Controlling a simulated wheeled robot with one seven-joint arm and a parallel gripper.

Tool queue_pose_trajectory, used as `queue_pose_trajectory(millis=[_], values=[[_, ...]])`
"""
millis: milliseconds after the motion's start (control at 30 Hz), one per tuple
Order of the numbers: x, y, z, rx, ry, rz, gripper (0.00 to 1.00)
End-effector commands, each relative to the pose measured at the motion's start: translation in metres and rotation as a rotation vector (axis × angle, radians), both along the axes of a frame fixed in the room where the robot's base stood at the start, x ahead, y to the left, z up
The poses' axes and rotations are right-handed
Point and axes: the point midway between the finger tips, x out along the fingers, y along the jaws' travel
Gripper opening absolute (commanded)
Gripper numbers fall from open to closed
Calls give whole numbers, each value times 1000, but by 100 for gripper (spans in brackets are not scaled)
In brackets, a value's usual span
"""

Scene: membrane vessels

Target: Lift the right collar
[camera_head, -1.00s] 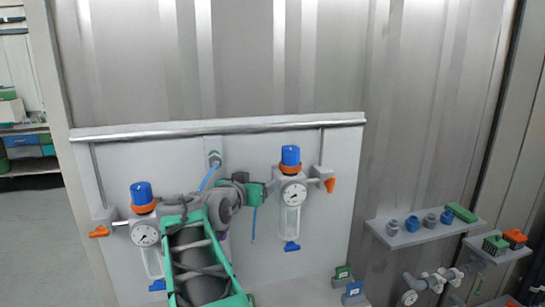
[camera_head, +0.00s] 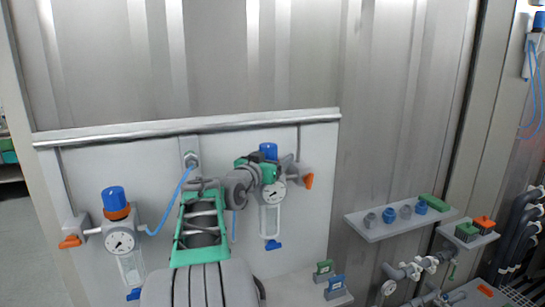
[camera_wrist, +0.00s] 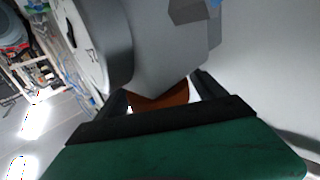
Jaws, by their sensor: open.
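The right vessel has a blue cap (camera_head: 268,149), a round dial gauge (camera_head: 272,191) and a clear bowl (camera_head: 269,220). Its orange collar is hidden behind my gripper (camera_head: 256,169) in the head view. In the wrist view the orange collar (camera_wrist: 162,98) shows between my two dark fingers, beside the grey vessel body (camera_wrist: 165,50) and the gauge (camera_wrist: 82,40). My gripper is open around the collar; I cannot tell whether the fingers touch it. The left vessel has its own orange collar (camera_head: 116,213) under a blue cap (camera_head: 114,196).
An orange lever (camera_head: 309,181) juts out right of the right vessel. A blue hose (camera_head: 168,205) runs from the panel's middle fitting to the left vessel. A shelf (camera_head: 375,231) with several small fittings hangs on the right. The wall above the panel rail is clear.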

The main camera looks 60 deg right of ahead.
Motion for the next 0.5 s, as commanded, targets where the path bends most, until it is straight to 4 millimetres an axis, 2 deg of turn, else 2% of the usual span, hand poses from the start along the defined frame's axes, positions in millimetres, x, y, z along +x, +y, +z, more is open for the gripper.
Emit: queue_pose_trajectory(millis=[100, 500], values=[[0, 0, 0, 0, 0, 0, 79], [0, 0, 0, 0, 0, 0, 46]])
